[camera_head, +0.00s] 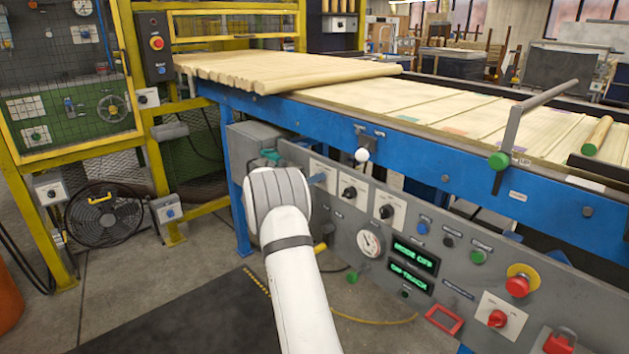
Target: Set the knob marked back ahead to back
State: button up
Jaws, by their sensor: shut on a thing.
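My white arm rises from the bottom centre, and its grey-banded wrist hides most of my gripper (317,178). Only a small blue-grey part shows at the wrist's right side, against a white knob plate (321,166) on the grey control panel. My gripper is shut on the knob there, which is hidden. Two more white plates to the right carry a black knob (350,192) and another black knob (386,211). The plate lettering is too small to read, so I cannot tell which knob is marked back ahead or where it points.
The grey panel (457,268) also holds a gauge (369,243), green displays reading "MODE OFF" and "ON TRACK", a red mushroom button (518,284) and a red rotary switch (497,318). A blue-framed table (430,150) with wood overhangs it.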

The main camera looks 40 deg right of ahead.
jog(key=n+p, duration=0.4)
jog(key=n, duration=0.7)
jog(key=shift+n, duration=0.3)
dwell(0.3)
jog(key=o, duration=1)
jog(key=shift+a, duration=0.1)
jog(key=a, duration=0.5)
jog(key=a+p, duration=0.1)
jog(key=a, duration=0.1)
jog(key=shift+s+a, duration=0.25)
jog(key=shift+a, duration=0.1)
